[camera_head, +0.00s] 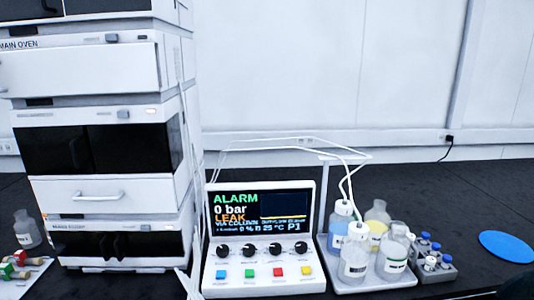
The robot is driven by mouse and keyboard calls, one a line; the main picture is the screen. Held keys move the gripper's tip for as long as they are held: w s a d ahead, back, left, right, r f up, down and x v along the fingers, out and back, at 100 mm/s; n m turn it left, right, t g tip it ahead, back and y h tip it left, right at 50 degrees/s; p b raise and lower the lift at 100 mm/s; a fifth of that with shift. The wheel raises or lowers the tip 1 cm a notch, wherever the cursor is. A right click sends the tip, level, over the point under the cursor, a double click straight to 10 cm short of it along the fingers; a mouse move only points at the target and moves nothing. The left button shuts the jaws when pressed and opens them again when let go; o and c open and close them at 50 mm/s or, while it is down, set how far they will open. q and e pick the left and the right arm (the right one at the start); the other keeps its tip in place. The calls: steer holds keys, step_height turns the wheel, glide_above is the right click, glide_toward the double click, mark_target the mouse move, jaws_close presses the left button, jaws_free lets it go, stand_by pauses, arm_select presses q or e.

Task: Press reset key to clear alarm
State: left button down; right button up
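The control unit (213,240) stands on the bench just right of the stack. Its screen (262,212) reads ALARM in green, 0 bar in white and LEAK in orange. Below the screen is a row of dark knobs. Along the front are a blue key (221,274), a green key (249,273), a red key (279,272) and a yellow key (306,271). The key labels are too small to read, so I cannot tell which is reset. Neither gripper can be made out in this view.
The tall instrument stack (110,195) stands at left. A tray (375,285) with several bottles is right of the unit, with thin tubes above. A vial rack (440,273) and blue disc (507,246) lie further right. Small coloured parts (20,262) lie far left.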

jaws_close()
stand_by(0.4)
stand_by(1.3)
